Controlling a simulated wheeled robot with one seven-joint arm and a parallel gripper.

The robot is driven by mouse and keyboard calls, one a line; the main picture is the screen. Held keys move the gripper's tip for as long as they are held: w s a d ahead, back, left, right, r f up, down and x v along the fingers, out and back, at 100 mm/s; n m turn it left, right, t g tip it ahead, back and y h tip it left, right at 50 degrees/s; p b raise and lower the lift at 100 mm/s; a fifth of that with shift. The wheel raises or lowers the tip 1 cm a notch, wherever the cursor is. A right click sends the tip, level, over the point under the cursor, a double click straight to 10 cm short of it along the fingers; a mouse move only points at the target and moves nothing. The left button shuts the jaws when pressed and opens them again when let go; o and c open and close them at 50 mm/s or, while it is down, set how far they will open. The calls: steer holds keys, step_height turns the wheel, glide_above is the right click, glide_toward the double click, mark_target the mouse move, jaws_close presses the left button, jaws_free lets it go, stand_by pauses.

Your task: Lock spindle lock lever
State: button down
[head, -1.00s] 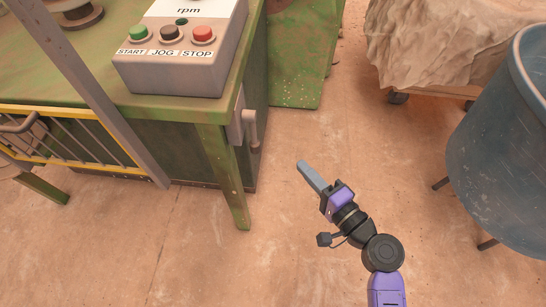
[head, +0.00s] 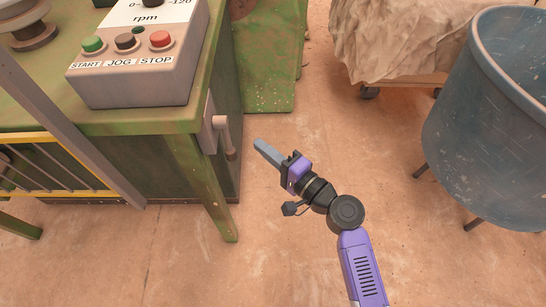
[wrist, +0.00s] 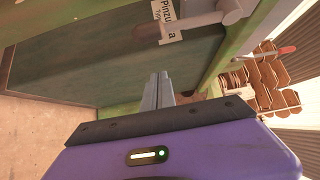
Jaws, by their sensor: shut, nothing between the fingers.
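The spindle lock lever (head: 223,132) is a grey handle with a darker brownish end. It sits on a grey plate on the right side of the green machine, below the tabletop, and hangs down in the head view. In the wrist view the lever (wrist: 198,20) crosses the top, in front of a white label (wrist: 168,18) whose text is partly covered. My gripper (head: 258,145) is shut and empty, just right of the lever with a small gap. In the wrist view its closed fingers (wrist: 158,84) point towards the lever, short of it.
A control box (head: 138,55) with START, JOG and STOP buttons stands on the green tabletop above the lever. A green table leg (head: 203,185) stands just left of it. A blue-grey tub (head: 490,130) and a covered wheeled cart (head: 400,40) are to the right. Floor between is clear.

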steer(key=shift+s+a, duration=0.2)
steer(key=shift+a, duration=2.2)
steer(key=shift+r, duration=0.1)
